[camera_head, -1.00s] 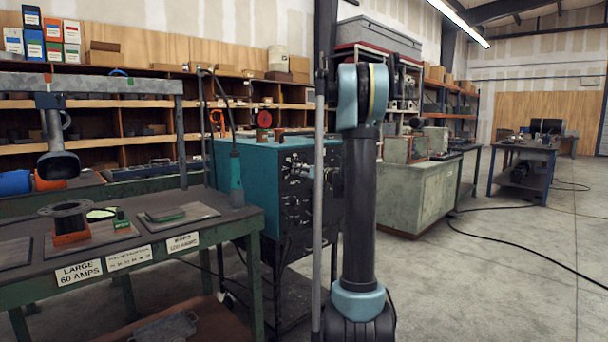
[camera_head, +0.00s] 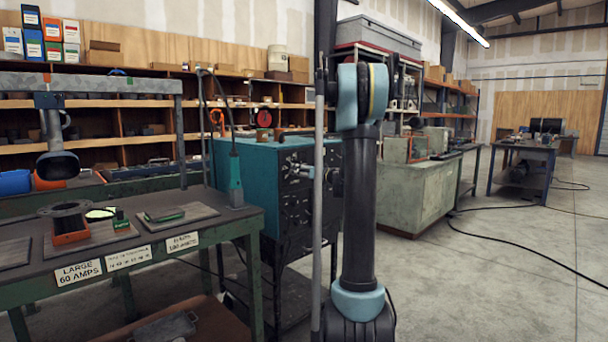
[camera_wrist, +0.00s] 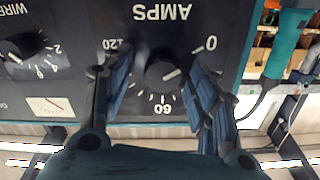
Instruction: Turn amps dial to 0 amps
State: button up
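The amps dial (camera_wrist: 163,72) is a black round knob on a dark panel, seen upside down in the wrist view. Its scale runs from 120 at the left, past 60 below, to 0 at the right. My gripper (camera_wrist: 160,92) is open, with one blue-padded finger on each side of the knob. Gaps show between pads and knob; contact is unclear. In the head view, the teal welding machine (camera_head: 255,165) carries the panel, and my arm hides much of the gripper.
In the head view, a green worktable (camera_head: 215,222) stands left of the machine, holding a teal tool (camera_head: 235,185). Open floor lies to the right.

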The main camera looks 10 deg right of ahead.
jog(key=shift+s, duration=0.1)
jog(key=v, duration=1.1)
jog(key=shift+s+d, duration=0.25)
jog(key=shift+d, duration=0.05)
jog(key=shift+a+f, duration=0.1)
